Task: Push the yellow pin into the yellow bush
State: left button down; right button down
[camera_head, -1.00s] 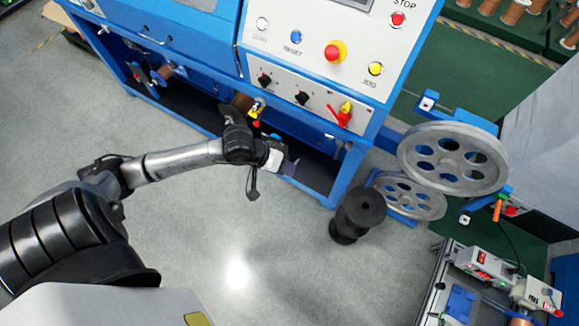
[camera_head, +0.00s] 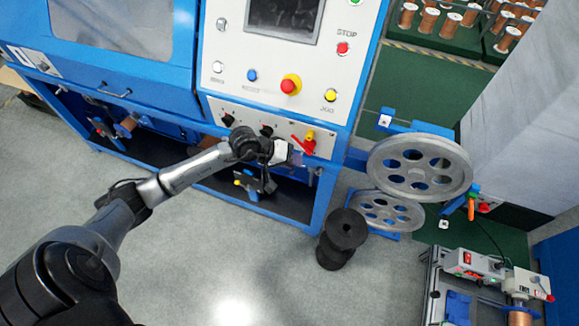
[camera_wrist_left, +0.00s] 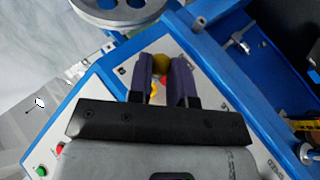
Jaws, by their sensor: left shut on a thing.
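My left gripper (camera_head: 292,157) is at the lower right of the machine's control panel, beside a red lever (camera_head: 303,145) with a yellow part (camera_head: 310,135) just above it. In the left wrist view, my dark fingers (camera_wrist_left: 164,80) point at the panel and are closed on the yellow pin (camera_wrist_left: 161,64), whose rounded yellow end shows between the tips. Red and a little more yellow show between the fingers, partly hidden by them. I cannot tell the yellow bush apart from the pin, nor how deep the pin sits. My right gripper is in neither view.
The blue-framed machine has a panel with a red stop knob (camera_head: 290,84) and a yellow button (camera_head: 330,95) above my gripper. Grey pulley wheels (camera_head: 420,167) stand to the right. Open grey floor (camera_head: 190,270) lies in front.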

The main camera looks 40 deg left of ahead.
pick_arm(q)
jog(key=shift+w+a+b, duration=0.1)
jog(key=shift+w+a, duration=0.15)
jog(key=shift+w, duration=0.35)
jog(key=shift+w+a+b, duration=0.1)
jog(key=shift+w+a, duration=0.2)
jog(key=shift+w, duration=0.35)
jog(key=shift+w+a+b, duration=0.1)
jog(key=shift+w+a, duration=0.15)
jog(key=shift+w, duration=0.35)
jog(key=shift+w+f+b, duration=0.1)
jog(key=shift+w+b, duration=0.05)
jog(key=shift+b, duration=0.15)
jog(key=shift+b, duration=0.35)
jog(key=shift+a+b, duration=0.1)
jog(key=shift+b, duration=0.4)
dwell(0.3)
jog(key=shift+w+b, duration=0.1)
jog(key=shift+b, duration=0.4)
dwell(0.4)
